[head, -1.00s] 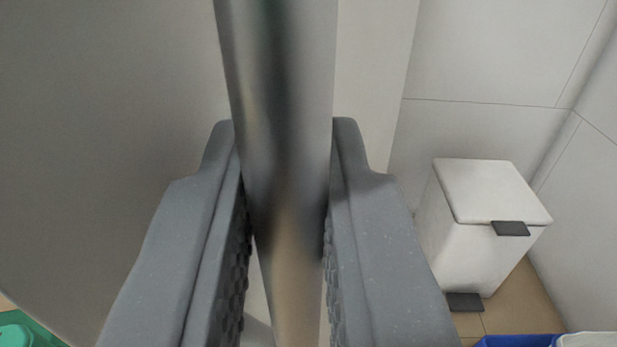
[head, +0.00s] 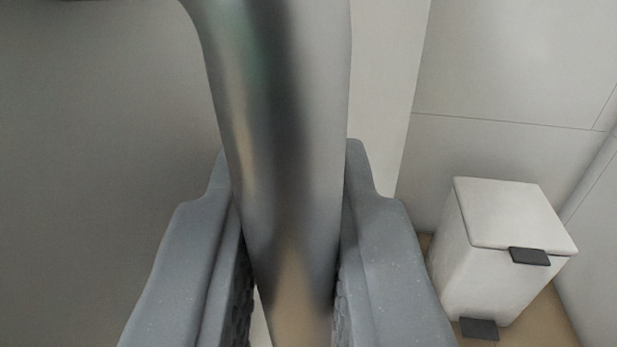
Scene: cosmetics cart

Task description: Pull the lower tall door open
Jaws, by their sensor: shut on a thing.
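A shiny metal bar handle (head: 285,130) runs from the top of the head view down between my fingers. It curves to the left at its top. My gripper (head: 292,230) is shut on this handle, with one grey finger on each side of it. The grey door surface (head: 100,150) fills the left of the view, behind the handle. A narrow paler strip (head: 385,80) stands upright just right of the handle. How far the door stands open cannot be told. The lower end of the handle is hidden.
A white pedal bin (head: 500,250) with a dark lid tab and pedal stands on the tan floor (head: 550,325) at the right. Pale panelled walls (head: 510,60) rise behind it. A little bare floor shows around the bin.

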